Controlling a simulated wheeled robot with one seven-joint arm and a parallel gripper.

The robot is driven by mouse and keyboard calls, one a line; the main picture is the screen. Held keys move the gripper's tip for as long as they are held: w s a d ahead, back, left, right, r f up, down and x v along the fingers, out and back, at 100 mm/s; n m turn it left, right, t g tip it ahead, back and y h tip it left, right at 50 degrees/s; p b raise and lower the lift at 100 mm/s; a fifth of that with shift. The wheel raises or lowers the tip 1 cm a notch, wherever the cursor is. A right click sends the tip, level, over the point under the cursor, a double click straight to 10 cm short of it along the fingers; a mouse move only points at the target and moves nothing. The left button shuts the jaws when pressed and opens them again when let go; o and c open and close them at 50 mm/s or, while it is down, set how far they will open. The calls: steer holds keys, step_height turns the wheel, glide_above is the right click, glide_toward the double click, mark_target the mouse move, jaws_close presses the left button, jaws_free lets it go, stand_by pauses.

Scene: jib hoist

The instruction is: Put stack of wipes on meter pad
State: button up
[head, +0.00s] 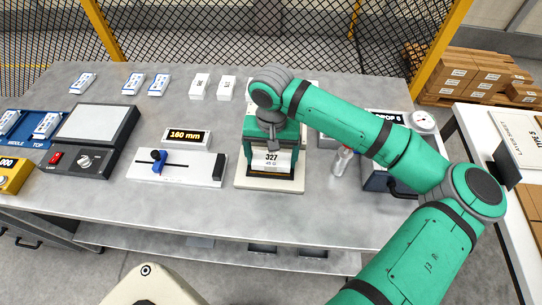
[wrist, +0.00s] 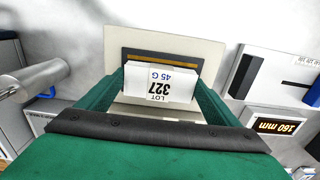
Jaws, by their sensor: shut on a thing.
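My gripper (head: 270,158) points down over a cream plate and is shut on a white block labelled "LOT 327 45 G" (wrist: 161,84), which I take to be the stack of wipes. The stack also shows in the head view (head: 271,160). In the wrist view the green fingers stand at either side of it. Below is the cream plate (head: 270,184) with a dark, tan-edged square (wrist: 160,54) on it. The stack covers part of this square; I cannot tell whether they touch. No label shows which surface is the meter pad.
Left of the plate are a slider fixture (head: 176,167) and a "160 mm" display (head: 186,138). Further left is a dark device with a pale top (head: 97,119). White packs (head: 199,86) lie at the back.

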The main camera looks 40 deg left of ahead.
mark_target(271, 160)
steer(key=shift+f, duration=0.15)
steer(key=o, duration=1)
step_height(271, 160, up, 12)
steer(key=shift+r, duration=0.2)
